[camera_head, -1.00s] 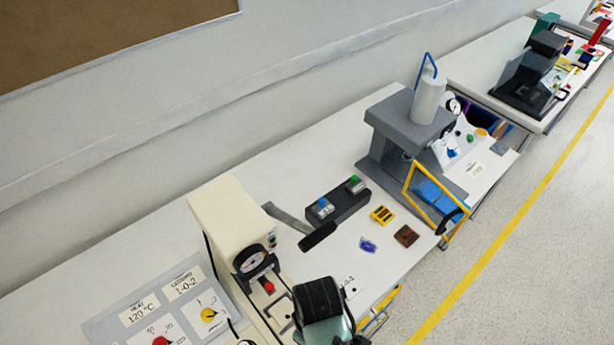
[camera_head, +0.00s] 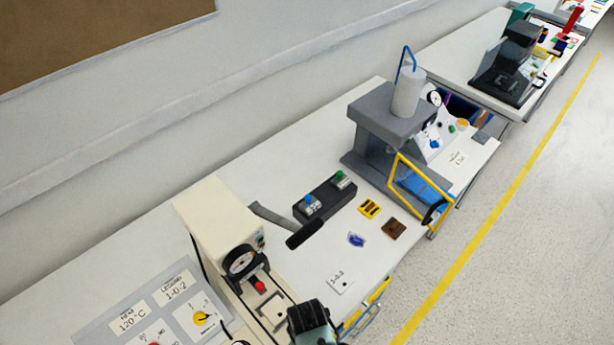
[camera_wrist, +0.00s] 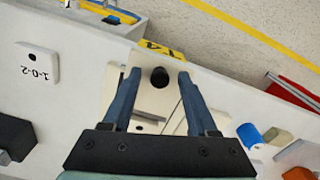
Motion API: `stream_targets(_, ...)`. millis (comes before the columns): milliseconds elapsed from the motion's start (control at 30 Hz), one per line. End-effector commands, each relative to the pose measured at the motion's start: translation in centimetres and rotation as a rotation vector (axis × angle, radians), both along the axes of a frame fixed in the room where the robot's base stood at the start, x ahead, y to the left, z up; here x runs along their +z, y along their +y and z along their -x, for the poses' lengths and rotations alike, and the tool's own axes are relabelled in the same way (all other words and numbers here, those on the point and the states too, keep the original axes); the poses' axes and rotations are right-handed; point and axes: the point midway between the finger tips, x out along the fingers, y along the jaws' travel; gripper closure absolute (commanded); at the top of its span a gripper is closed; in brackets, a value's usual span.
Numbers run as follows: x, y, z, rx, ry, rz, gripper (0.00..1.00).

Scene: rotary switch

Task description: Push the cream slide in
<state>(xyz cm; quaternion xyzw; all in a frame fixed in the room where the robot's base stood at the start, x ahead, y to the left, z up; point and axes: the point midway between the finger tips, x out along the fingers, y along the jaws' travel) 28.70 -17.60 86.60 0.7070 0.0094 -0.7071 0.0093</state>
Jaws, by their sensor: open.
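The cream slide (camera_wrist: 148,103) is a pale plate with a black round knob (camera_wrist: 160,77), seen between my fingers in the wrist view. My gripper (camera_wrist: 159,84) is open, with one blue-grey finger on each side of the knob. I cannot tell whether either finger touches it. In the head view, a cream plate (camera_head: 274,309) shows at the front of the cream press (camera_head: 222,220), below its red button (camera_head: 260,287). My gripper's dark body is at the bottom edge there, and its fingertips are hidden.
A black lever (camera_head: 303,235) sticks out right of the press. A dark two-button box (camera_head: 325,198), a yellow block (camera_head: 369,208), a brown block (camera_head: 394,229) and a small blue item (camera_head: 356,240) lie on the bench. A grey panel with dials (camera_head: 160,310) is at left.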

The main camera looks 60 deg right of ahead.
Motion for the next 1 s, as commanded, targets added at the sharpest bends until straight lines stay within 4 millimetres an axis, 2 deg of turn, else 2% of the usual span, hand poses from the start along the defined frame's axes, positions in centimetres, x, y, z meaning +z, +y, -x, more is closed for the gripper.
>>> stream_targets(100,0.03,-0.01,-0.02,0.000,0.000,0.000,0.41)
stream_targets(433,0.05,-0.01,-0.01,0.000,0.000,0.000,1.00)
stream_targets(1000,0.06,0.00,-0.01,0.000,0.000,0.000,1.00)
